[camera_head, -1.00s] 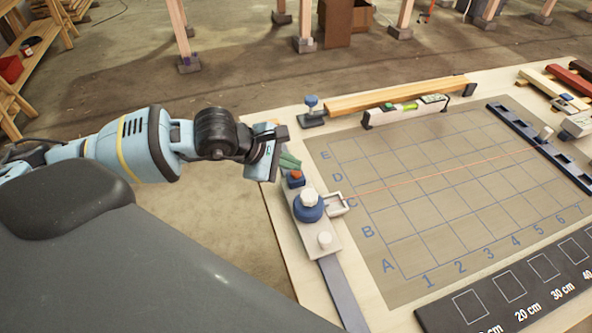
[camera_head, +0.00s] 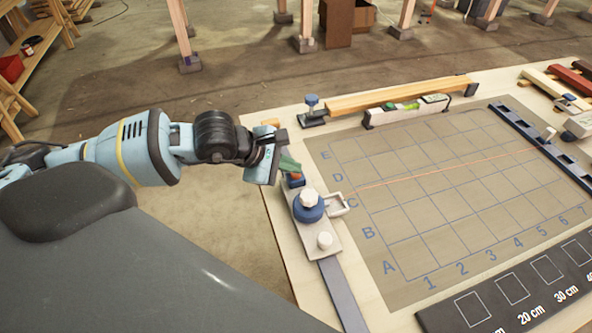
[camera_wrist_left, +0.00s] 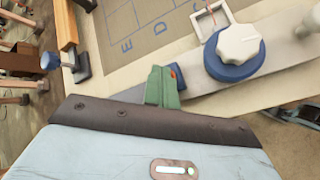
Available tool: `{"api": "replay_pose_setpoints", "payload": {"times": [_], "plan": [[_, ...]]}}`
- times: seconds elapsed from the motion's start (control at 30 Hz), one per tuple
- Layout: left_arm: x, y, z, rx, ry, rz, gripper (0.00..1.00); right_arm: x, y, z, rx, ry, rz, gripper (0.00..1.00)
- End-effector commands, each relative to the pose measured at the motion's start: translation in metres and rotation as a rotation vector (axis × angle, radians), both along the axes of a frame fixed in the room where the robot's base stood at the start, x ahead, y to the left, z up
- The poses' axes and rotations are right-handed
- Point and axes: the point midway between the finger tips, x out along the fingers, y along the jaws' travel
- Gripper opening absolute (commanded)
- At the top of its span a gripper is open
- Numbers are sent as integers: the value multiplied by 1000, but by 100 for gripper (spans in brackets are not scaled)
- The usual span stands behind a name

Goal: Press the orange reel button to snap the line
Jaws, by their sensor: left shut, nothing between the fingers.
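The reel is a grey plate with a round blue drum and white knob (camera_head: 309,205), at the board's left edge. The orange button (camera_head: 295,177) sits on a blue block at the reel's far end; only a sliver shows in the left wrist view (camera_wrist_left: 173,72). My left gripper (camera_head: 290,165) is shut and empty, its green fingertips right at the button and partly covering it. I cannot tell whether they touch it. The fingers also show in the left wrist view (camera_wrist_left: 161,86). The thin orange line (camera_head: 440,172) runs from the reel across the grid to the right rail. My right gripper is out of view.
A wooden lath (camera_head: 400,94) and a white spirit level (camera_head: 406,110) lie along the board's far edge. A blue-knobbed clamp (camera_head: 312,110) stands near the gripper. A dark rail (camera_head: 545,145) is at the right, and a dark centimetre strip (camera_head: 530,290) at the front.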

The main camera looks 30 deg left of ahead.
Motion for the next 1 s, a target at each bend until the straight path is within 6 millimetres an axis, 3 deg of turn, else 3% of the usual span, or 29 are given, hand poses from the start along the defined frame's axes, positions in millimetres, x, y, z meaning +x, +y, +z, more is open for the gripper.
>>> {"api": "replay_pose_setpoints", "payload": {"times": [0.47,1.0], "plan": [[-1,0,-2,1,4,0,0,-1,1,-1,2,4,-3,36],[0,0,19,1,1,0,0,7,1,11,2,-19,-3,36]]}}
